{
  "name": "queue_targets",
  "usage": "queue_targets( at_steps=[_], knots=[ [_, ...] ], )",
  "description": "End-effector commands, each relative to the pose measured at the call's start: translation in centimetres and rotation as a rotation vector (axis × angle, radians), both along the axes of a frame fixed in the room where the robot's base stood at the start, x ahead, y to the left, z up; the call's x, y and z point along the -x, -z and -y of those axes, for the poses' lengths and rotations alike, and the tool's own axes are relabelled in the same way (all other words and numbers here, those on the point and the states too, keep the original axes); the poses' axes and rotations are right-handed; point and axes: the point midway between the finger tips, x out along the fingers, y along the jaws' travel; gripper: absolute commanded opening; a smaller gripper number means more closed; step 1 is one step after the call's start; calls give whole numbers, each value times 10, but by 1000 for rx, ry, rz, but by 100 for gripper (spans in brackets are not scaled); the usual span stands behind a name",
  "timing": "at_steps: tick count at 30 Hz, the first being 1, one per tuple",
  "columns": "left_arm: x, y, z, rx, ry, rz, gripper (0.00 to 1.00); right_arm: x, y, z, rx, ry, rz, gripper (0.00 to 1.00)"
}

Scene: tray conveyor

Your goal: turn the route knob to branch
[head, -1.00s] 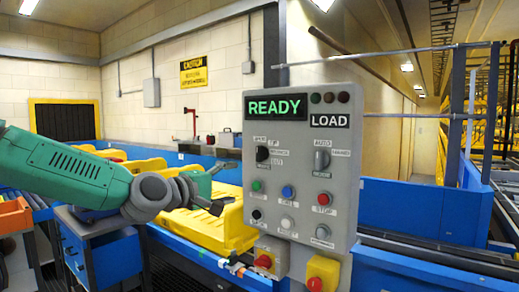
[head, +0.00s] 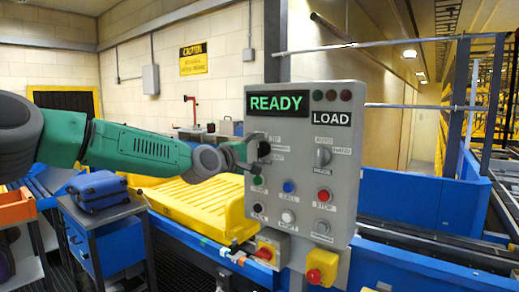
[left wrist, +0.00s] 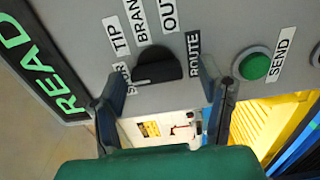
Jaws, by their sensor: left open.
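The route knob (left wrist: 158,68) is a black dial on the grey control panel (left wrist: 225,25). In the left wrist view its label reads ROUTE, and labels TIP, BRAN… and OU… stand around it, the last two cut off by the frame edge. The knob's white line points to the lower left, towards a label partly hidden by a finger. My left gripper (left wrist: 163,98) is open, with one finger on each side of the knob. I cannot tell whether they touch it. In the head view the left gripper (head: 247,152) is at the panel's left edge, beside the knob (head: 264,148). My right gripper is not in view.
The panel carries a green READY display (head: 276,102), a LOAD sign (head: 332,119), a second selector (head: 323,157) and several buttons, including green SEND (left wrist: 254,66) and red STOP (head: 323,195). Yellow trays (head: 195,205) lie on the conveyor behind. A blue case (head: 97,190) sits at left.

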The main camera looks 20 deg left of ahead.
Motion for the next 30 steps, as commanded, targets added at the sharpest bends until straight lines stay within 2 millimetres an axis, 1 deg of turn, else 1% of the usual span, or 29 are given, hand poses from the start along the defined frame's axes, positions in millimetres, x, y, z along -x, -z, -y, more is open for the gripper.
queue_targets(
  at_steps=[3, 11, 14, 15, 16, 24, 30],
  knots=[
    [-5, 0, 3, 0, 0, 0, 62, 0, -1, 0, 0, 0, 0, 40],
    [-5, -1, 6, -3, 1, 0, 62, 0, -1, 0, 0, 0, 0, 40],
    [-5, 0, 6, -3, 1, 0, 30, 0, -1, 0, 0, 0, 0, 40],
    [-5, 0, 5, -2, 1, 0, 16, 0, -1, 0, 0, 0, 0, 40],
    [-5, 0, 5, -2, 1, 0, 12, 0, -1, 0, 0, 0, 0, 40],
    [-5, 2, 4, -14, 1, 3, 12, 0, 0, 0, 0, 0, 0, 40],
    [-5, 3, 3, -81, 1, 25, 12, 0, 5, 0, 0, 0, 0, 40]
  ],
)
